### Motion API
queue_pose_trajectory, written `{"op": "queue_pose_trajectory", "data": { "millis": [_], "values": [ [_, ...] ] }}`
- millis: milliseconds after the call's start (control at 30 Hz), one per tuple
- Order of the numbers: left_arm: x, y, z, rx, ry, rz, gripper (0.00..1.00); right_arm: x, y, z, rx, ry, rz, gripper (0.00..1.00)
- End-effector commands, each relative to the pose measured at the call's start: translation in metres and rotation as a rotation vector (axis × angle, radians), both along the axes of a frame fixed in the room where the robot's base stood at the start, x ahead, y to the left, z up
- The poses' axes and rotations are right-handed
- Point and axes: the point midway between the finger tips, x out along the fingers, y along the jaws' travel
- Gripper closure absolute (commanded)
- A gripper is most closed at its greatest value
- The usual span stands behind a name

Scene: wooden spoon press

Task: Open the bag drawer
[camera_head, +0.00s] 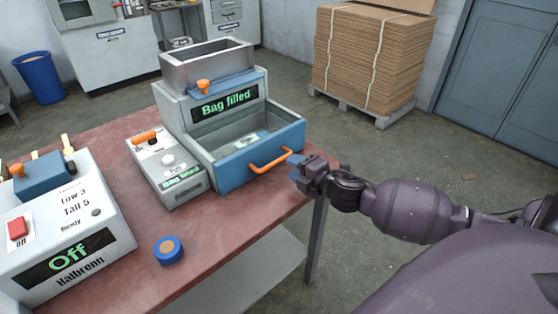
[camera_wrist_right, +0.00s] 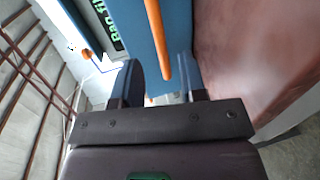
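The bag drawer (camera_head: 262,164) has a blue front with an orange bar handle (camera_head: 270,160). It stands pulled out of the grey machine, so its inside shows, with a small pale pack (camera_head: 245,140) with green marking in it. My right gripper (camera_head: 297,170) is at the right end of the handle, by the drawer front. In the right wrist view its two fingers (camera_wrist_right: 160,80) stand apart, with the orange handle (camera_wrist_right: 156,35) in line with the gap between them. I cannot tell whether they touch the handle. My left gripper is not in view.
The machine's display (camera_head: 224,105) reads "Bag filled". A control box (camera_head: 165,170) with an orange lever stands left of the drawer. A white machine (camera_head: 70,245) reading "Off" and a blue round piece (camera_head: 168,250) are on the red table (camera_head: 225,225). Stacked cardboard stands behind.

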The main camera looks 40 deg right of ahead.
Motion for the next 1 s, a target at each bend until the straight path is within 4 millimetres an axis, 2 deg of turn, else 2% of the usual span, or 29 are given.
{"op": "queue_pose_trajectory", "data": {
  "millis": [200, 433, 600, 900, 1000],
  "values": [
    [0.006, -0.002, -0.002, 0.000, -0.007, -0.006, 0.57, 0.031, 0.003, -0.009, -0.001, 0.002, 0.000, 0.61],
    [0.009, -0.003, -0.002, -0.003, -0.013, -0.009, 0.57, 0.055, 0.005, -0.013, 0.000, 0.002, 0.000, 0.61],
    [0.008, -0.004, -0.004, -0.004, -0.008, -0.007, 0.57, 0.063, 0.005, -0.014, 0.000, 0.002, 0.000, 0.61],
    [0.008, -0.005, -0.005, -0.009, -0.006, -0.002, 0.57, 0.064, 0.005, -0.014, 0.001, 0.001, 0.000, 0.61],
    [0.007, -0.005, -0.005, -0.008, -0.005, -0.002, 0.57, 0.064, 0.005, -0.014, 0.001, 0.001, 0.000, 0.75]
  ]
}}
